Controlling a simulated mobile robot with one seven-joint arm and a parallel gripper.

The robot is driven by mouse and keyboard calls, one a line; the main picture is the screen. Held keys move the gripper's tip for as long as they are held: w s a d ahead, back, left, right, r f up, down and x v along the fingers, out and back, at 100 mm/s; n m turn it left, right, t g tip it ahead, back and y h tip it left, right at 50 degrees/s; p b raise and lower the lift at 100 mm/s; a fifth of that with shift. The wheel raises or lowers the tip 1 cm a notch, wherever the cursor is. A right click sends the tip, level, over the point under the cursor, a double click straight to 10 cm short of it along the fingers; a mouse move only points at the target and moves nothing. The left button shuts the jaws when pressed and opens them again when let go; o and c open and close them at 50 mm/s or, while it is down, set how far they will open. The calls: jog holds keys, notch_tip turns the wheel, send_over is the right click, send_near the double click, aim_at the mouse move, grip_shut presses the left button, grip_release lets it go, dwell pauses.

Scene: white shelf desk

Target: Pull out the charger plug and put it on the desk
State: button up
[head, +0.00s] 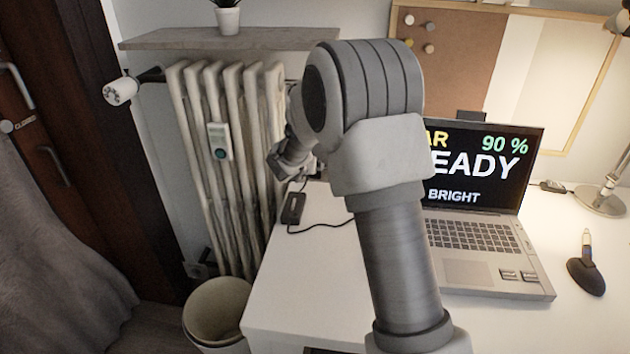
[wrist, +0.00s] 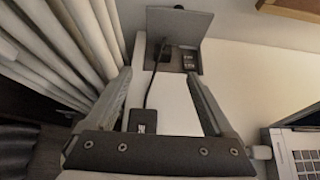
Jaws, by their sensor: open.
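The dark charger plug (wrist: 178,56) sits in a grey socket box (wrist: 205,22) with a raised flap at the back of the desk, in the wrist view. A black cable (wrist: 151,90) runs from it to a black charger brick (wrist: 141,120) lying on the desk (wrist: 175,110). The brick also shows in the head view (head: 293,209). My gripper (wrist: 158,76) is open and empty, its fingers apart on either side of the cable, with the plug beyond the tips. In the head view my arm hides the plug and most of the socket box.
A laptop (head: 470,245) stands open on the desk to the right, with a pen in a dark stand (head: 585,270) and a lamp (head: 602,198) beyond. A radiator (head: 225,150) stands close on the left, below a shelf (head: 215,38). A bin (head: 215,312) is beside the desk.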

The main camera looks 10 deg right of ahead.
jog(key=x, duration=0.8)
jog(key=shift+w+d+f, duration=0.1)
jog(key=shift+f, duration=0.05)
jog(key=x, duration=0.4)
jog(key=shift+d+f+b, duration=0.25)
jog(key=shift+d+b, duration=0.1)
jog(key=shift+b, duration=0.05)
jog(key=shift+w+d+f, duration=0.15)
jog(key=shift+w+f, duration=0.1)
jog(key=shift+w, duration=0.1)
grip_shut()
